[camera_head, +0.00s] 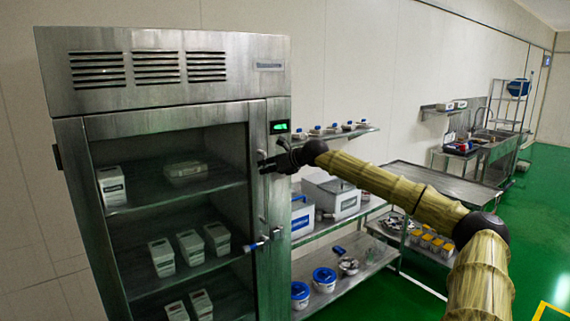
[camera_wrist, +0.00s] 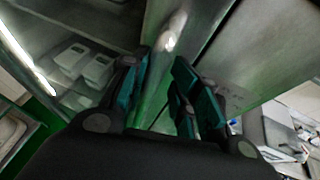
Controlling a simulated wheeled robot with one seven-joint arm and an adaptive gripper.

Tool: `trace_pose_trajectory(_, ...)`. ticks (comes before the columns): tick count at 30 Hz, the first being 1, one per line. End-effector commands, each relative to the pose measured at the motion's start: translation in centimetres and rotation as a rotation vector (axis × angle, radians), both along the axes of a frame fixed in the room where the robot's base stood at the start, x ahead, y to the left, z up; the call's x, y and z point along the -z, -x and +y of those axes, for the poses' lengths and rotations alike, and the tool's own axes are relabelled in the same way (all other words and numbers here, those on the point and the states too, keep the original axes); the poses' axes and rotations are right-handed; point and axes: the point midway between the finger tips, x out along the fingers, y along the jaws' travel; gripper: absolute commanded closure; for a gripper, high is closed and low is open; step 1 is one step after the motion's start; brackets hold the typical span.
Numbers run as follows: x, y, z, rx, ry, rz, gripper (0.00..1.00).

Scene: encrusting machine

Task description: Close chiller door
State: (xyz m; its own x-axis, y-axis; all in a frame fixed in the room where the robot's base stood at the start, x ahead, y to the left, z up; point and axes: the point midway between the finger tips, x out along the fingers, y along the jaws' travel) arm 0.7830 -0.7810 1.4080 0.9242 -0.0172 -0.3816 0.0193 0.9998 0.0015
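The chiller (camera_head: 160,85) is a tall steel cabinet at the left of the head view. Its door frame (camera_head: 256,160) stands close to the cabinet front; I cannot tell whether a small gap is left. An upright handle (camera_head: 262,205) runs along the door's right side, with a blue-tipped latch (camera_head: 256,245) lower down. My gripper (camera_head: 268,165) is at the upper part of this handle. In the wrist view, my gripper's fingers (camera_wrist: 160,95) are apart, with steel surface between and beyond them. Contact with the handle is unclear.
White containers (camera_head: 190,245) stand on the chiller's shelves. A green-lit display (camera_head: 279,127) is right of the door. Steel shelving (camera_head: 345,255) with boxes and tubs stands close on the right, below my arm. Green floor (camera_head: 545,215) is clear farther right.

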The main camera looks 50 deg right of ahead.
Motion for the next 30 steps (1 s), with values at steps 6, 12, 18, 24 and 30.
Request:
trace_pose_trajectory(6,-1.0,2.1,-0.2,-0.001,-0.005,-0.005,0.75)
trace_pose_trajectory(12,-1.5,4.1,-0.3,-0.005,-0.006,-0.004,0.75)
trace_pose_trajectory(18,-2.4,6.1,-0.5,-0.007,-0.009,-0.004,0.75)
trace_pose_trajectory(24,-3.0,7.7,-0.6,-0.007,-0.007,-0.003,0.75)
trace_pose_trajectory(30,-3.4,8.2,-0.2,-0.006,-0.004,-0.002,0.75)
